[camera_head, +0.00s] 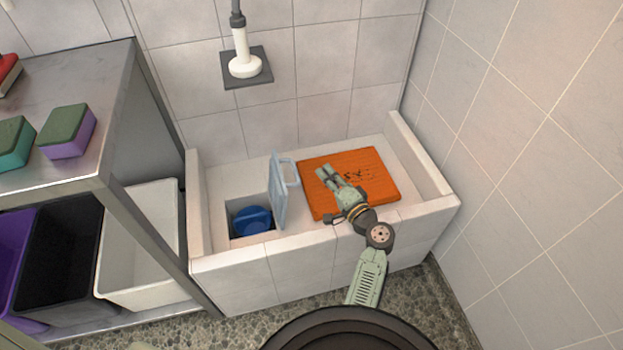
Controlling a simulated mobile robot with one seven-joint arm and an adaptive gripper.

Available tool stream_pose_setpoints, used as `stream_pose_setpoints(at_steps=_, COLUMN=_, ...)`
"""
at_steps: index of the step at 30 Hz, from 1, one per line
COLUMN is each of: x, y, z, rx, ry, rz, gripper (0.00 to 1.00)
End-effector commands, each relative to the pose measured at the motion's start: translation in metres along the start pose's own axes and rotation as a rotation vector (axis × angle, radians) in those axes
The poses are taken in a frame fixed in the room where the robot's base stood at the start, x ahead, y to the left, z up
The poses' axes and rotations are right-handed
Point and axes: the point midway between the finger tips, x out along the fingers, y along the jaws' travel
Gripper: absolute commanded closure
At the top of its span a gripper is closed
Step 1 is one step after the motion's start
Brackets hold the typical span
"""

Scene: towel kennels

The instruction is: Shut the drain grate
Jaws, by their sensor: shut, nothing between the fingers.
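The drain grate (279,193) is a light blue-grey panel with a loop handle. It stands open, roughly upright, at the right edge of a square drain opening (234,205) in a white tiled basin. A blue round object (251,220) sits down inside the opening. My gripper (325,172) is shut and empty. It is over an orange board (385,178) on the basin floor, to the right of the grate and apart from it in the picture. The gap between gripper and board is hard to judge.
The basin has raised walls, with a high right wall (425,158). A metal shelf (88,90) with sponges (68,130) stands at the left, with black and white bins (140,245) below. A white shower head (243,62) hangs on the back wall.

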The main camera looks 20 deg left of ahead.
Motion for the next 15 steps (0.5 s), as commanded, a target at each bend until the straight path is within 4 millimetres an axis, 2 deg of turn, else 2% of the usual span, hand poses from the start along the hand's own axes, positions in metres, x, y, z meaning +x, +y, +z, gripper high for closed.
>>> stream_pose_setpoints(at_steps=1, x=-0.021, y=0.026, z=-0.001, rx=0.069, ry=0.011, rz=0.009, gripper=1.00)
stream_pose_setpoints(at_steps=2, x=-0.031, y=0.035, z=-0.001, rx=0.101, ry=0.015, rz=0.009, gripper=1.00)
stream_pose_setpoints(at_steps=3, x=-0.041, y=0.045, z=-0.001, rx=0.134, ry=0.021, rz=0.007, gripper=1.00)
stream_pose_setpoints(at_steps=6, x=-0.055, y=0.057, z=-0.001, rx=0.179, ry=0.030, rz=0.003, gripper=1.00)
stream_pose_setpoints(at_steps=10, x=-0.047, y=0.057, z=-0.002, rx=0.187, ry=0.029, rz=-0.001, gripper=1.00)
stream_pose_setpoints(at_steps=15, x=-0.016, y=0.055, z=-0.003, rx=0.186, ry=0.027, rz=-0.001, gripper=1.00)
